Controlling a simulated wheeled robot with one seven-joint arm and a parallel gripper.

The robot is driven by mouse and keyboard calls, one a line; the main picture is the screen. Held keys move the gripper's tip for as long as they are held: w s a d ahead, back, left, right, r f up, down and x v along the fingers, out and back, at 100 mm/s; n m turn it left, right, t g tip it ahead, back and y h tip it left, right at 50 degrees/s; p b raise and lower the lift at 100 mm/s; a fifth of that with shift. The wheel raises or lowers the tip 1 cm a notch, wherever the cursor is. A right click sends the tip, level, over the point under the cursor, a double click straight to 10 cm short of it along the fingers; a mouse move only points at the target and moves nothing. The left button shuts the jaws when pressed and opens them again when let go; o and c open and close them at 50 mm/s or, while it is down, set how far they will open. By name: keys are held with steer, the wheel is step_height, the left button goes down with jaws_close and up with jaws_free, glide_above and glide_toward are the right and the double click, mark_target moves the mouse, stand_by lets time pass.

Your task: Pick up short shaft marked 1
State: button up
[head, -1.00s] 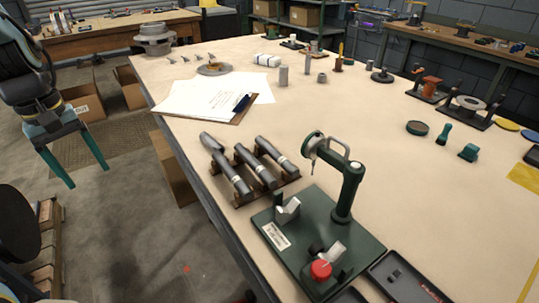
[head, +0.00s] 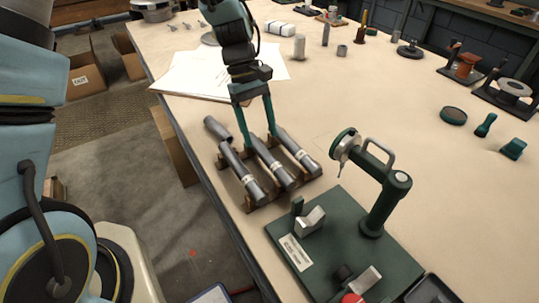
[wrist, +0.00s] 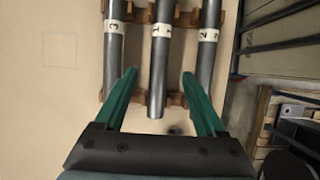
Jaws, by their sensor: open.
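Three grey shafts lie side by side on a wooden rack (head: 254,205). The middle one, the shaft marked 1 (wrist: 159,67), carries a white band with a 1; it also shows in the head view (head: 268,161). The shaft marked 3 (wrist: 114,58) is left of it and the shaft marked 2 (wrist: 205,62) right of it in the wrist view. My gripper (wrist: 159,73) is open, one finger on each side of the shaft marked 1 near its plain end. In the head view my gripper (head: 257,138) points down at the shafts' far ends. Finger contact cannot be told.
A dark green fixture (head: 318,262) with an upright arm and dial stands right of the rack. Papers on a clipboard (head: 190,75) lie further back. The table (head: 400,130) right of the rack is mostly clear.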

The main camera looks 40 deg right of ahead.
mark_target(267, 153)
steer(key=p+x, duration=0.1)
steer(key=x, duration=0.1)
steer(key=p+x, duration=0.1)
steer(key=x, duration=0.1)
steer(key=shift+s+f, duration=0.15)
steer(key=shift+s, duration=0.25)
steer(key=shift+s+f, duration=0.2)
steer(key=shift+f, duration=0.3)
jaws_close()
steer(key=shift+d, duration=0.1)
stand_by(0.6)
